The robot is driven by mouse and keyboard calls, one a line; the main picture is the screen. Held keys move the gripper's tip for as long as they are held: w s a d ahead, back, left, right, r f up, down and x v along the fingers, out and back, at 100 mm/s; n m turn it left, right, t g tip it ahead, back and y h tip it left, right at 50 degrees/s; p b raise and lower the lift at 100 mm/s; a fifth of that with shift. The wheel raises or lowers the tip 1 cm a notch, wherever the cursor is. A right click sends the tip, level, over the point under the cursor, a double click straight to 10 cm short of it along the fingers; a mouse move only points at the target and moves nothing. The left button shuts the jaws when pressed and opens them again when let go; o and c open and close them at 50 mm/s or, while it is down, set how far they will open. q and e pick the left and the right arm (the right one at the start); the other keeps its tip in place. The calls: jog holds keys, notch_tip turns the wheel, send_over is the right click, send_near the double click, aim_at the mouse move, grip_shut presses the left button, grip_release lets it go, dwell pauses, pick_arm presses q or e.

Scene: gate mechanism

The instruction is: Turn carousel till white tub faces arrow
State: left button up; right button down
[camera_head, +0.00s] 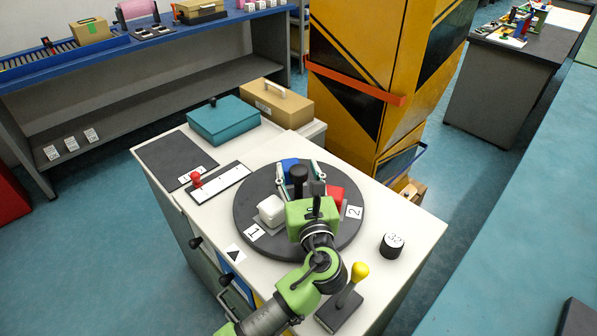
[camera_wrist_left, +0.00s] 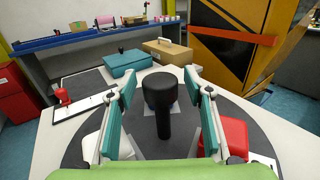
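The carousel (camera_head: 246,208) is a dark round disc on a pale cabinet top. On it are a white tub (camera_head: 271,210) at the left, a blue tub (camera_head: 289,168) at the back and a red tub (camera_head: 336,194) at the right, partly hidden by my gripper. A black knob (camera_head: 298,174) stands upright near the middle. The arrow card (camera_head: 235,254) lies off the disc's front left, on the white tub's side; exact alignment is unclear. My left gripper (camera_head: 299,172) is open around the knob, fingers either side. The left wrist view shows gaps beside the knob (camera_wrist_left: 160,90).
A red-knobbed slider (camera_head: 196,180) is left of the disc. A teal box (camera_head: 223,120) and a cardboard case (camera_head: 276,103) sit behind. A yellow-black cabinet (camera_head: 360,80) rises beyond.

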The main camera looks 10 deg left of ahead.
pick_arm(q)
jog(key=shift+s, duration=0.1)
jog(key=v, duration=0.7)
jog(key=shift+s, duration=0.2)
jog(key=shift+f, duration=0.1)
dwell(0.3)
